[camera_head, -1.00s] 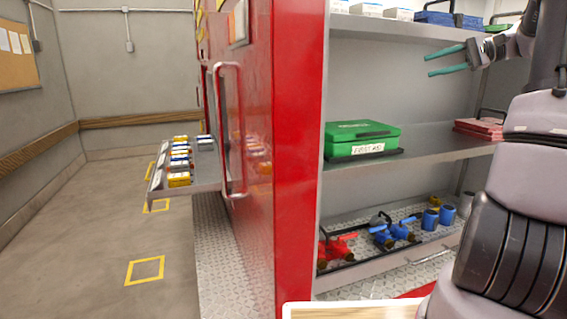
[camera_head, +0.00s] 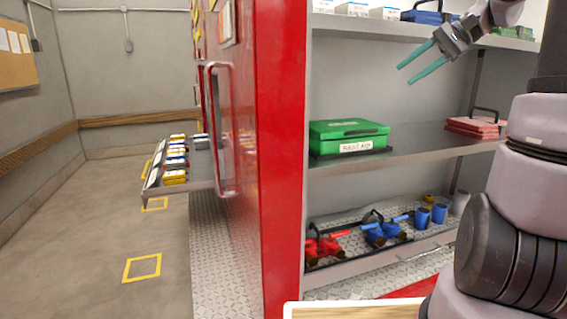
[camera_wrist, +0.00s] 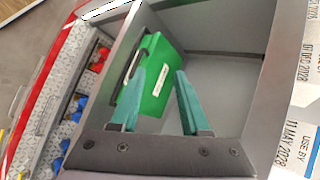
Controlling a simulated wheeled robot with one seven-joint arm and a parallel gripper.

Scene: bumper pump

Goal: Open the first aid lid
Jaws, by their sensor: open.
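The green first aid box (camera_head: 347,133) sits on the middle shelf (camera_head: 425,143) of the red cabinet, near its left wall. Its lid looks closed, and a white label (camera_head: 356,146) is on its front. My gripper (camera_head: 405,74) has teal fingers and is open and empty. It is above and to the right of the box, apart from it, angled down to the left. In the wrist view, the green box (camera_wrist: 158,85) shows beyond and between the open fingers (camera_wrist: 158,80), tilted in the picture. The left finger covers part of it.
The upper shelf (camera_head: 400,33) with white boxes and a blue case is close to my gripper. Red cases (camera_head: 475,126) lie right on the middle shelf. Red and blue valves (camera_head: 385,232) are below. The red cabinet side (camera_head: 280,150) stands left. The middle shelf's centre is clear.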

